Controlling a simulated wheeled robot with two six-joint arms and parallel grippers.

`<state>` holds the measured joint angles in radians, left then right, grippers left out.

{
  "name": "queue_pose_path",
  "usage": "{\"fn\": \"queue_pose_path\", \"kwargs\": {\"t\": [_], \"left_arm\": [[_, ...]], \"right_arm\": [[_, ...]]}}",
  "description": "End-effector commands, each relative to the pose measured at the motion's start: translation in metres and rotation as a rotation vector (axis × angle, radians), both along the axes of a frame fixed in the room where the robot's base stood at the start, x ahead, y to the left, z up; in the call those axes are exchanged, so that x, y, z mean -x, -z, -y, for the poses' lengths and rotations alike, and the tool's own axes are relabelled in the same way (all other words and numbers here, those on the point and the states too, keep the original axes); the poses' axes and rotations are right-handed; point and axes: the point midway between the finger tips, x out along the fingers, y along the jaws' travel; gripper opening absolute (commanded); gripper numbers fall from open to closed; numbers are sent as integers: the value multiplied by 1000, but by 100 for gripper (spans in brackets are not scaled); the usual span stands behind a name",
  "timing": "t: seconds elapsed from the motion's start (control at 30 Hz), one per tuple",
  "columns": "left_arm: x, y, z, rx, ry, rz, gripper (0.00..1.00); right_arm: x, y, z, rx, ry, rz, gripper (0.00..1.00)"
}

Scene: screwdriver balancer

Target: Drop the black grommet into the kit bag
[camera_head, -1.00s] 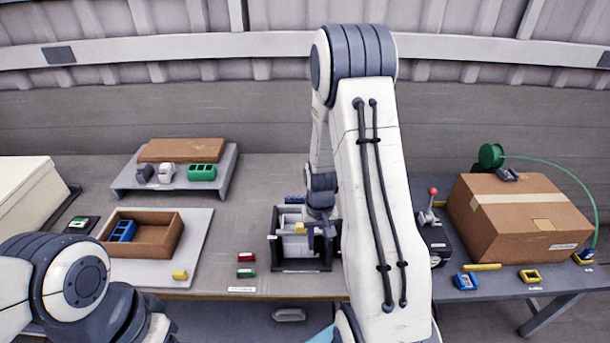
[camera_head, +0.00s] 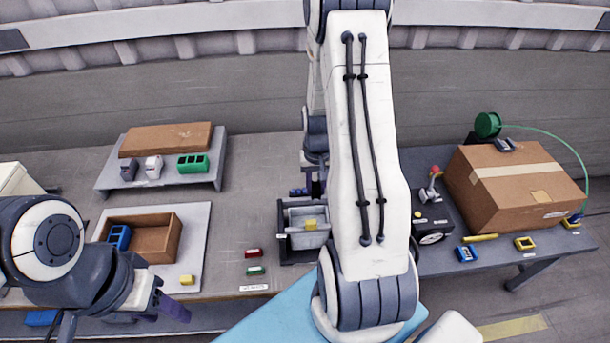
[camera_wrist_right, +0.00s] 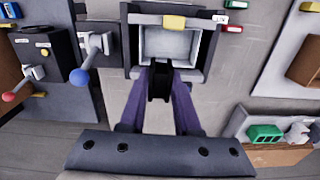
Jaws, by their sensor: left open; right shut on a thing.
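A light grey open-topped pouch, which I take for the kit bag (camera_head: 296,216), stands in a dark frame at the middle of the table. In the right wrist view the kit bag (camera_wrist_right: 171,45) is open, directly beyond my fingertips. My right gripper (camera_wrist_right: 160,78) is shut on the black grommet (camera_wrist_right: 158,86), held between purple fingers near the bag's near rim. I cannot tell its height over the rim. In the head view my right arm covers much of this area. My left gripper (camera_head: 172,306) is open and empty at the table's front left edge.
A dark box with a red-knobbed lever (camera_head: 434,215) stands right. A brown tray (camera_head: 157,250) and a raised shelf (camera_head: 215,181) are left.

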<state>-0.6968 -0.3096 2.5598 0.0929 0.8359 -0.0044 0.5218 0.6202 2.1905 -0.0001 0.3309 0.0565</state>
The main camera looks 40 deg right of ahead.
Motion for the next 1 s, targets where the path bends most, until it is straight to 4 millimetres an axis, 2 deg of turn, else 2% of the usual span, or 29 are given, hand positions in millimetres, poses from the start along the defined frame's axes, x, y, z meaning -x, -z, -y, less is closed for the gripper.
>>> {"fn": "queue_pose_path", "kwargs": {"t": [0.17, 0.6, 0.93, 0.97, 1.0], "left_arm": [[0, 9, 0, 0, -1, 0, 50], [0, 50, 0, 0, -7, -1, 50], [0, 51, 0, 0, -7, -1, 50], [0, 51, 0, 0, -7, -1, 50], [0, 51, 0, 0, -7, -1, 50]], "right_arm": [[-1, 10, -2, -1, -3, -1, 0], [-2, 58, -2, 1, -4, 1, 0], [-1, 60, -1, 0, -2, 0, 0], [-1, 60, -1, 0, -2, 0, 35], [-1, 60, -1, 0, -2, 0, 50]]}}
